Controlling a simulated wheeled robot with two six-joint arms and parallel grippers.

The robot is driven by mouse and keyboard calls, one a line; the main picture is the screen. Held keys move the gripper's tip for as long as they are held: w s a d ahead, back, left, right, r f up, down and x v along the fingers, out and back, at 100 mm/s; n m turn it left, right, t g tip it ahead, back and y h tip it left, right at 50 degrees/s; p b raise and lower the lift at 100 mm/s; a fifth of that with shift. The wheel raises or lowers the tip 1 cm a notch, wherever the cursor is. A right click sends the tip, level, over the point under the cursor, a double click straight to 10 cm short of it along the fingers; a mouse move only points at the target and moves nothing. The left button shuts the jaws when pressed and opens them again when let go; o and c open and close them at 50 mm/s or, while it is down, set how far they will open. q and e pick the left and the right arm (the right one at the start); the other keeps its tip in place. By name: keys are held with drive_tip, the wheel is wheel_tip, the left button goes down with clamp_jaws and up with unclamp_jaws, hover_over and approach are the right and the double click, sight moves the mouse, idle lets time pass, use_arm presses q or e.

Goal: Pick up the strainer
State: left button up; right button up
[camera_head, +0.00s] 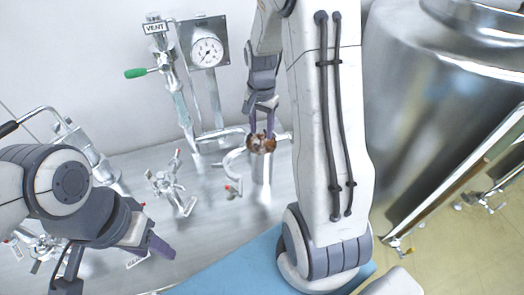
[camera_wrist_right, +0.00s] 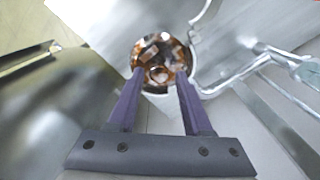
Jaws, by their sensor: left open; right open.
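A round, shiny, copper-brown piece, which looks like the strainer (camera_head: 261,145), sits at the top of an upright metal cylinder (camera_head: 262,178) in the head view. It also shows in the right wrist view (camera_wrist_right: 160,58), at top centre. My right gripper (camera_head: 262,132) points down at it and is open. In the right wrist view its two purple fingertips (camera_wrist_right: 160,72) lie at the left and right of the piece's lower edge; I cannot tell whether they touch it. My left gripper (camera_head: 115,264) is open and empty at the lower left, well away from the strainer.
A curved pipe (camera_head: 235,162) joins the cylinder on its left. A pressure gauge (camera_head: 207,52) and a green-handled valve (camera_head: 136,73) stand behind. Several small valves, such as one at the centre left (camera_head: 170,187), stand on the steel bench. A large steel tank (camera_head: 430,110) is at right.

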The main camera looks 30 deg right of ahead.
drive_tip(key=shift+s+f, duration=0.1)
drive_tip(key=shift+f, duration=0.95)
clamp_jaws()
drive_tip(key=shift+r, duration=0.1)
idle(0.5)
